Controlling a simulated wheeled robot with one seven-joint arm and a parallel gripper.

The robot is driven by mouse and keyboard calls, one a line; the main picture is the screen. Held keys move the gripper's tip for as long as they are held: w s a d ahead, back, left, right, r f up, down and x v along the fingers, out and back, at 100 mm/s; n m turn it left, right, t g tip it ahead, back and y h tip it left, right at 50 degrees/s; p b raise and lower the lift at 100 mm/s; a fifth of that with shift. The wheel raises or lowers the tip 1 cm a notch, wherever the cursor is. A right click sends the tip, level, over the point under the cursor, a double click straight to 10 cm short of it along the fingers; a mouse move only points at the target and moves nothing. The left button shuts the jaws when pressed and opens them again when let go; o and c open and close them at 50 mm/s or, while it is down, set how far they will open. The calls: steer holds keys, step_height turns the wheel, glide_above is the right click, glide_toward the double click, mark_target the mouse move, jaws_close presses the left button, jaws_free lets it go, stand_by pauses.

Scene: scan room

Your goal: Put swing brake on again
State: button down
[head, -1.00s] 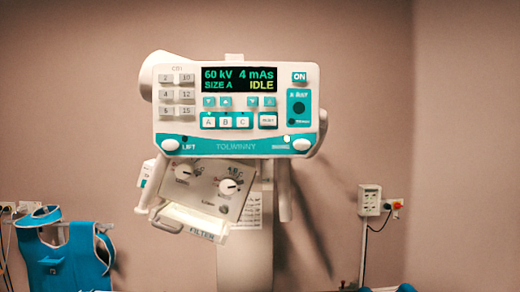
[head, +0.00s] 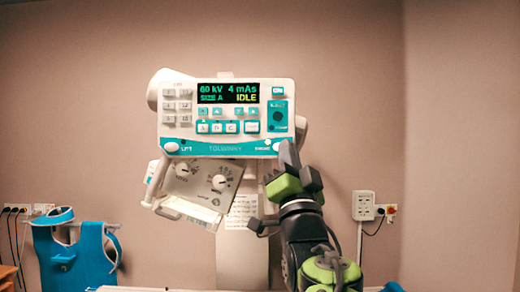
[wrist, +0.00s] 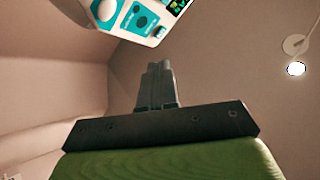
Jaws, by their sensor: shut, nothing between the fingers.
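The white X-ray control console (head: 226,112) faces me in the head view, its screen reading 60 kV, 4 mAs, IDLE. Its lower teal strip has a round white knob at the left by "LIFT" (head: 171,147). Another white knob (head: 277,146) is at the right end; its label is too blurred to read surely. My gripper (head: 289,152) is raised just below and right of this right knob, its fingertips overlapping the console's lower right corner. Contact cannot be told. In the wrist view my gripper (wrist: 158,72) is shut and empty, pointing toward the console's edge (wrist: 150,38).
A tilted collimator box (head: 200,185) with two dials and a handle hangs below the console. A column stands behind it. A wall box (head: 364,205) with a cable is at the right. A blue apron (head: 70,255) hangs at the left.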

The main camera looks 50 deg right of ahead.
steer(key=w+d+p, duration=0.4)
steer(key=w+d, duration=0.1)
steer(key=d, duration=0.1)
steer(key=shift+w+d, duration=0.3)
steer(key=shift+w, duration=0.1)
stand_by(1.9)
steer(key=shift+w+d, duration=0.3)
steer(key=shift+d, duration=0.05)
steer(key=shift+w+d, duration=0.25)
stand_by(0.6)
stand_by(0.3)
steer(key=shift+s+a+b, duration=0.55)
steer(key=shift+a+b, duration=0.05)
